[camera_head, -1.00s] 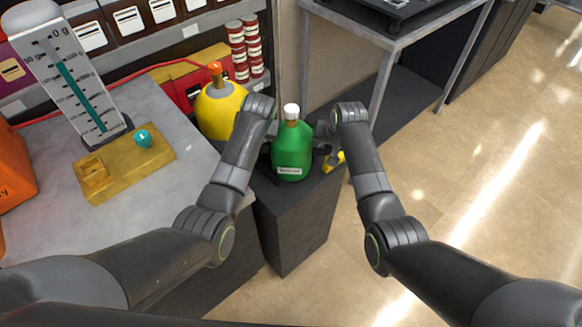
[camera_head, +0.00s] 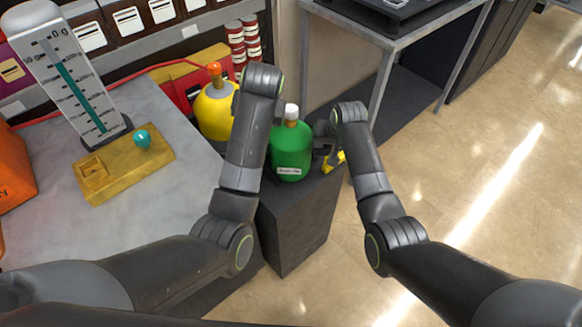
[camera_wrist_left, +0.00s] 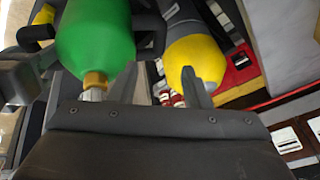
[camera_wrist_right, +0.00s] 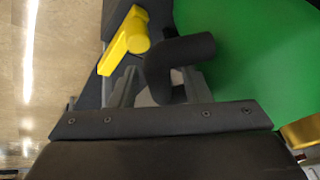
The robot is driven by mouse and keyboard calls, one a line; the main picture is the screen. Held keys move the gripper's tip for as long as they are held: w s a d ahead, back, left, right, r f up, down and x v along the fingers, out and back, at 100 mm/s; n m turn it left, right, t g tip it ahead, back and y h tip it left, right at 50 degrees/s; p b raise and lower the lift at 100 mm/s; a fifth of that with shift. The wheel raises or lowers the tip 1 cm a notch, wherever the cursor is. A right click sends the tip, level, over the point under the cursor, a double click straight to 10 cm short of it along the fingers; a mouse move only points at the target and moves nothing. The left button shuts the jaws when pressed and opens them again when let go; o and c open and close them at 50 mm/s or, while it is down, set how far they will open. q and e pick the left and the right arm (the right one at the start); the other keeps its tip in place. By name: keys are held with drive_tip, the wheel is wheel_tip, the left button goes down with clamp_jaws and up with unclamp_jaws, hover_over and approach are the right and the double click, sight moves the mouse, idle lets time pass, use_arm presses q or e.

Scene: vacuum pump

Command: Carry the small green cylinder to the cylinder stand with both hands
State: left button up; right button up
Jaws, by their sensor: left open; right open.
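The small green cylinder (camera_head: 290,152), with a white-topped neck and a label, appears to sit upright on a dark block (camera_head: 293,230). I cannot tell whether this block is the cylinder stand. My right gripper (camera_head: 325,150) is open at the cylinder's right side. In the right wrist view, a dark curved handle (camera_wrist_right: 180,62) crosses between its fingers (camera_wrist_right: 158,88). My left gripper is hidden behind its arm in the head view. In the left wrist view, its open fingers (camera_wrist_left: 168,85) are close to the cylinder's near-side dark handle (camera_wrist_left: 150,35), apparently not around it.
A yellow cylinder (camera_head: 213,112) stands just behind and left of the green one. A yellow lever-like part (camera_wrist_right: 130,35) is close to my right gripper. The grey table (camera_head: 165,225) is at left, a metal-framed table (camera_head: 390,45) behind. Floor (camera_head: 480,190) at right is clear.

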drive_tip(key=v, duration=1.1)
drive_tip(key=shift+s+r, duration=0.2)
drive_tip(key=shift+r, duration=0.15)
